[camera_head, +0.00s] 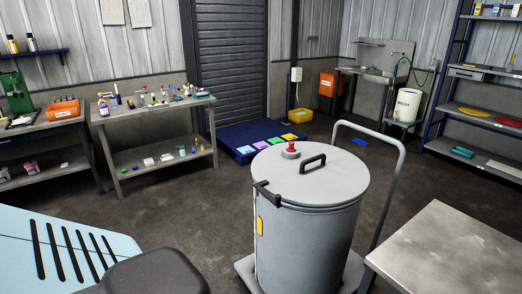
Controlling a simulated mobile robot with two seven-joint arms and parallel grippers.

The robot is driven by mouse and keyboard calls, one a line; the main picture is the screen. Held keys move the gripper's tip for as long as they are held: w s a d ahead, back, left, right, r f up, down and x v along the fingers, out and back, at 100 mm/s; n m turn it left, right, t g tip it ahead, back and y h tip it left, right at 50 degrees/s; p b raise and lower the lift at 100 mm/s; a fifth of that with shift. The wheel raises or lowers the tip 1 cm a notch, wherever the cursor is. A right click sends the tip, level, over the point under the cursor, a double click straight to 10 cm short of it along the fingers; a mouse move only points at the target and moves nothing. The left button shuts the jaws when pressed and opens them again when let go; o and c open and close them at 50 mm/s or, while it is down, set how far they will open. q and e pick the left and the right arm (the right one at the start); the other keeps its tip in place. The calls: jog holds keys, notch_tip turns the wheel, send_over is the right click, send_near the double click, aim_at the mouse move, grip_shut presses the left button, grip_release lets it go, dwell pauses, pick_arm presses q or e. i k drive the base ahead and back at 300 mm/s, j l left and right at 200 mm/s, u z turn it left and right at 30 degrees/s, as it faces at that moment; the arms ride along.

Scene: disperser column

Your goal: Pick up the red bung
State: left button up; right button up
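The red bung (291,147) is a small, upright red piece on the lid of a large grey drum (310,235). It sits in or on a round grey fitting (290,154) on the lid, left of the lid's black handle (313,163). I cannot tell how deep it sits. Neither of my grippers shows in the head view.
The drum stands on a cart (355,265) with a tall grey push handle (395,180). A bare metal table (445,255) is close at the right. A cluttered bench (150,118) stands at the back left. Dark floor (185,215) is clear left of the drum.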

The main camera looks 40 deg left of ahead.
aim_at(291, 148)
jog(key=u, duration=1.2)
